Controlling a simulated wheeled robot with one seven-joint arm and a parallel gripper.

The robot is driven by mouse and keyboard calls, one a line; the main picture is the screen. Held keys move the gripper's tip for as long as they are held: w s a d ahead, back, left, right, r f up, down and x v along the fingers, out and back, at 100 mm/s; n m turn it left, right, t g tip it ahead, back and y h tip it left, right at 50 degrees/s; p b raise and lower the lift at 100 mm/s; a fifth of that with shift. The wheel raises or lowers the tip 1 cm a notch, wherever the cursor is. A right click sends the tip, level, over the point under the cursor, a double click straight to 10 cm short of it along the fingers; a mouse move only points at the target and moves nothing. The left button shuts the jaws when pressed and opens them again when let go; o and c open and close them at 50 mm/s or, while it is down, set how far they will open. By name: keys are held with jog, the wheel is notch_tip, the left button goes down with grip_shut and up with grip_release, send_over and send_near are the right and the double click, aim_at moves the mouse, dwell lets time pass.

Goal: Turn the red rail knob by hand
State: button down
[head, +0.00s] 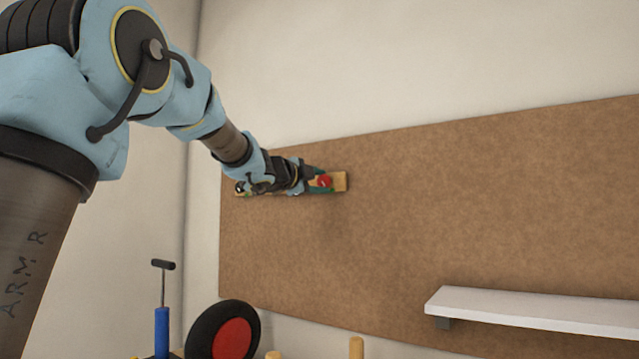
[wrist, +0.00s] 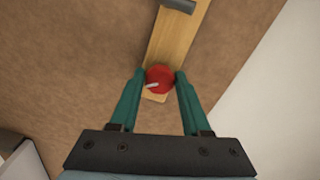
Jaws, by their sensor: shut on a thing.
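The red knob (wrist: 159,79) sits near the end of a wooden rail (wrist: 182,36) in the wrist view. It has a small pale mark on its face. In the head view the red knob (head: 324,181) is near the right end of the rail (head: 341,181), which is fixed to a brown board. My gripper (wrist: 160,78) has its two green fingers on either side of the knob and is shut on it. In the head view my gripper (head: 322,181) reaches the knob from the left, and my arm hides much of the rail.
The brown board (head: 480,200) covers much of the wall. A white shelf (head: 540,310) juts out at the lower right. A black wheel with a red hub (head: 232,338) and a blue pump (head: 162,332) stand at the lower left. The board right of the rail is clear.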

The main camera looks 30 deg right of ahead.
jog(key=shift+c, duration=1.9)
grip_release()
jog(key=b+v, duration=0.2)
jog(key=v, duration=0.8)
jog(key=shift+s+a, duration=0.2)
jog(key=shift+a, duration=0.15)
